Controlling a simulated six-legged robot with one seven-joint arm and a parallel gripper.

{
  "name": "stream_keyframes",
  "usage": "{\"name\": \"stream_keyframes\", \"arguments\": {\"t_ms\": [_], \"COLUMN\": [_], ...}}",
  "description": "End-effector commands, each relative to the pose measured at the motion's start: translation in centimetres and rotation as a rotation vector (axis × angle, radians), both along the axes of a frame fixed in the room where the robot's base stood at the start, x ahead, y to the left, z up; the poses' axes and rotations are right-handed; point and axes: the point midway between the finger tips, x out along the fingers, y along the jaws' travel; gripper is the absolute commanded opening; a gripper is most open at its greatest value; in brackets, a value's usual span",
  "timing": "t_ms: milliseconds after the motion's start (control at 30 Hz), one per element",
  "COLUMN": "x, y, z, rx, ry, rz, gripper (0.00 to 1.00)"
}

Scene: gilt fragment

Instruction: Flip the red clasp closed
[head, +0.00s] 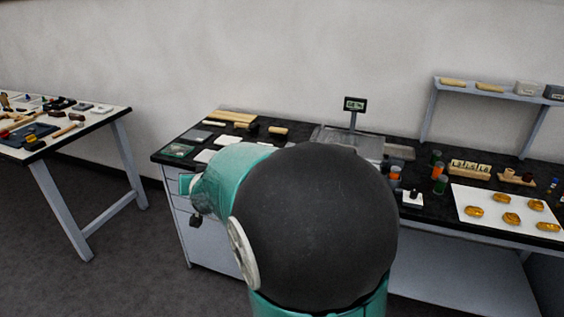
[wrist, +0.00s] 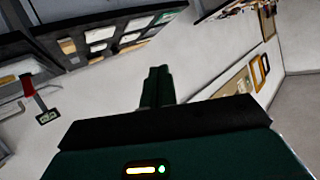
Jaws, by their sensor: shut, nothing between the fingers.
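No red clasp can be made out for certain. In the wrist view a small red piece (wrist: 27,86) shows at the left, beside the pole of a small display; its shape is too small to tell whether it is a clasp, open or closed. My gripper (wrist: 159,72) shows its dark green fingers together, with nothing between them. It points at the pale wall and floor area, apart from the benches and touching nothing visible. In the head view my arm's large dark joint covers the middle of the bench, and the fingertips cannot be made out.
A long dark-topped bench (head: 170,155) carries flat cards, a display (head: 355,104) on a pole, small jars (head: 439,170) and a white tray (head: 482,218) with several amber pieces. A shelf (head: 500,94) stands at the back right. A table (head: 95,122) with tools stands left, across open floor.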

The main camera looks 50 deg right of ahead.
Motion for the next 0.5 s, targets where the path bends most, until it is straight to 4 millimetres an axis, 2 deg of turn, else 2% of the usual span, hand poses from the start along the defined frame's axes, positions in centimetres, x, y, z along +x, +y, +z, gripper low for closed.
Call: {"name": "stream_keyframes", "arguments": {"t_ms": [33,133,233,367,500], "x": [1.0,2.2,2.6,1.9,-0.3], "y": [-2.5,-7.2,-11.7,-17.2,-22.2], "z": [-1.3,-2.9,-4.8,-7.4,-10.6], "rx": [-0.017,-0.071,-0.138,-0.247,-0.391], "ry": [-0.033,-0.117,-0.194,-0.286,-0.373], "rz": [-0.056,-0.161,-0.265,-0.393,-0.515], "gripper": [0.0,0.0,0.0,0.0,0.0]}}
